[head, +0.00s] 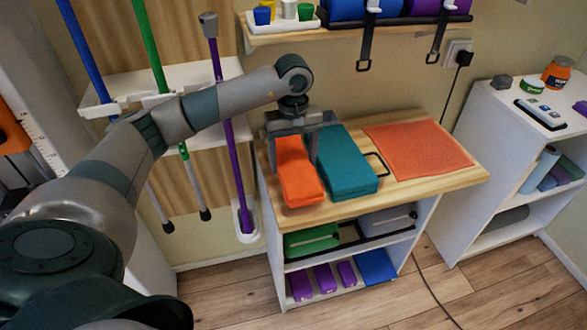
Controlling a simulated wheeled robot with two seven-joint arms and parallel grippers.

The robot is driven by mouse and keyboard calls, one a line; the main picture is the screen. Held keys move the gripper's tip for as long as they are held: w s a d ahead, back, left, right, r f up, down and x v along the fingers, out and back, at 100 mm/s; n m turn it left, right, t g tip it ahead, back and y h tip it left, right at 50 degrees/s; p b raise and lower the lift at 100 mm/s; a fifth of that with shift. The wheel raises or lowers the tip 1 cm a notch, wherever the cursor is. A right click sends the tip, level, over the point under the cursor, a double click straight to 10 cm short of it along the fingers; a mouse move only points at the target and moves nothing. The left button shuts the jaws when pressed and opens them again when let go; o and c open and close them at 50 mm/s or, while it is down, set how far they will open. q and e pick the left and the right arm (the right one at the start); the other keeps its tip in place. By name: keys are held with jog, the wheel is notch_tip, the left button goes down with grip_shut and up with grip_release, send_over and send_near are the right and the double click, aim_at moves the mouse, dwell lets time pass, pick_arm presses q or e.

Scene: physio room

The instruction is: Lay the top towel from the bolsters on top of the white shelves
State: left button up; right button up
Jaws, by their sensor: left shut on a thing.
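An orange folded towel (299,172) is at the left end of a wooden top. My left gripper (295,150) points down and is shut on its far end, with one finger between it and a teal folded towel (346,165). I cannot tell if the orange towel rests on the wood or is just above it. White shelves (487,118) stand at the right. Blue and purple rolls, perhaps the bolsters (345,8), lie strapped on the wall shelf above, cut by the top edge; no towel shows on them. My right gripper is not in view.
The wooden-topped unit (440,188) also bears a flat orange cloth (417,150) and a dark handle beside the teal towel. Jars (558,70) and a white device (541,113) stand on the white shelves' top. Upright poles (230,130) hang left. A cord crosses the floor.

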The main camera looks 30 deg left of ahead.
aim_at(293, 161)
pick_arm(q)
jog(key=shift+f+p, duration=0.6)
jog(key=shift+f, duration=1.4)
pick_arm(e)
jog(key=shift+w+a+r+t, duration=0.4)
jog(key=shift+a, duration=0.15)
pick_arm(q)
jog(key=shift+f, duration=0.15)
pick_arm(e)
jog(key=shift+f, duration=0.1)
pick_arm(q)
jog(key=o, duration=1.3)
jog(key=shift+c, duration=0.2)
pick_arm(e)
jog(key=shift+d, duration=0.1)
pick_arm(q)
jog(key=shift+r, duration=0.2)
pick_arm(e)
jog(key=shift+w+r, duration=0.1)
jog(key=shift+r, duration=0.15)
